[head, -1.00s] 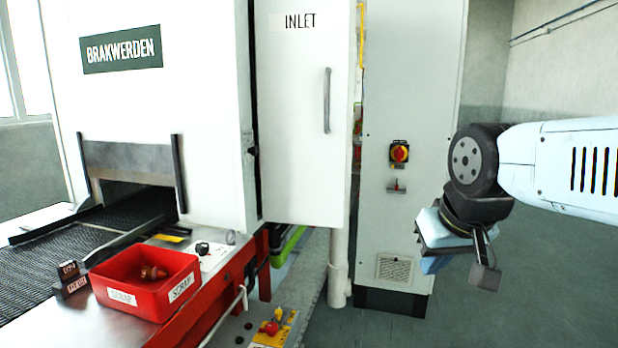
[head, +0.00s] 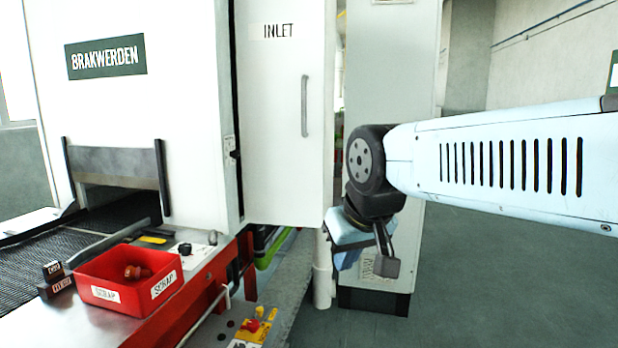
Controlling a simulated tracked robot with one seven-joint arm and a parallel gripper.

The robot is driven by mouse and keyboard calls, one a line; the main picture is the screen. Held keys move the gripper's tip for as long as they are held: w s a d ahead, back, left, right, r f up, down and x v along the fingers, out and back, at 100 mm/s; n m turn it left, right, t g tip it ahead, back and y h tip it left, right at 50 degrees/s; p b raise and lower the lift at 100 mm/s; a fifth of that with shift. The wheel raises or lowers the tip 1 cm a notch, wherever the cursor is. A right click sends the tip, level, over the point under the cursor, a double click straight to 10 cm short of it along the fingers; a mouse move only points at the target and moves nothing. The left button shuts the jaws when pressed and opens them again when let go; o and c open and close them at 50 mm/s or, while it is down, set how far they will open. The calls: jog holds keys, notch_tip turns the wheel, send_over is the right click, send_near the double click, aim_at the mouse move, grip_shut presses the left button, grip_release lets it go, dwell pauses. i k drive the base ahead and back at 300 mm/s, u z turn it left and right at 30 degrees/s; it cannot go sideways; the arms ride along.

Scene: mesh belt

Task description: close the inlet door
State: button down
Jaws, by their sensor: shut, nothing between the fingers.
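The inlet door (head: 275,150) is a tall white panel marked INLET, at the right side of the white machine housing (head: 190,60). It stands open, out from the housing, with a dark gap along its left edge. Its grey upright handle (head: 304,106) is near its right edge. My gripper (head: 387,267) is shut and empty. It hangs low, to the right of the door's lower right corner, and appears apart from it.
A grey-white cabinet (head: 415,60) stands behind my arm. A red scrap bin (head: 130,280) sits on the ledge beside the mesh belt (head: 40,280). A yellow control plate (head: 255,328) is below the door. Open floor (head: 500,270) lies at the right.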

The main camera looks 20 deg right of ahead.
aim_at(281, 48)
jog(key=u, duration=0.05)
jog(key=i, duration=1)
jog(key=z, duration=0.05)
